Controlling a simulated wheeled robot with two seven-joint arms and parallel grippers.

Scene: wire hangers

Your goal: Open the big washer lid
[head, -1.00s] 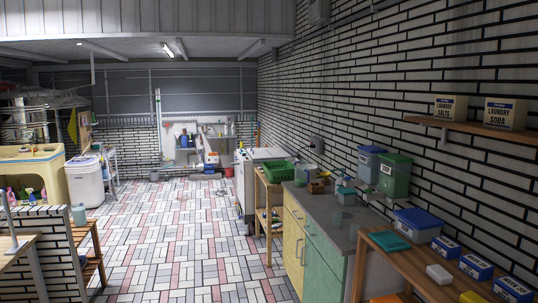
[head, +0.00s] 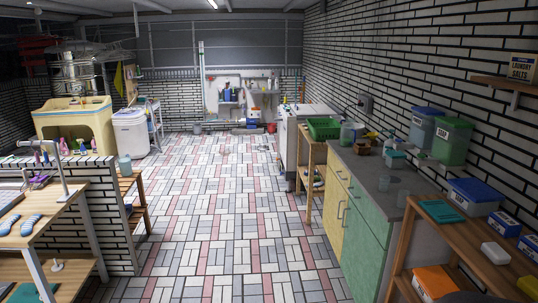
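A white top-loading machine (head: 130,132) with a rounded body stands at the left in the mid-distance, beside the yellow sink unit. Its top looks closed. Another white appliance (head: 292,135) with a flat white top (head: 312,109) stands along the right wall, partly hidden behind a wooden shelf stand. I cannot tell for sure which one is the big washer. Both are well away from me. Neither of my grippers is in view.
Tiled floor (head: 215,190) is clear down the middle. The yellow sink unit (head: 75,112) and a low brick wall (head: 105,205) stand left. A yellow-green cabinet (head: 350,215) and wooden shelf (head: 455,240) line the right. A green basket (head: 323,127) sits on a wooden stand.

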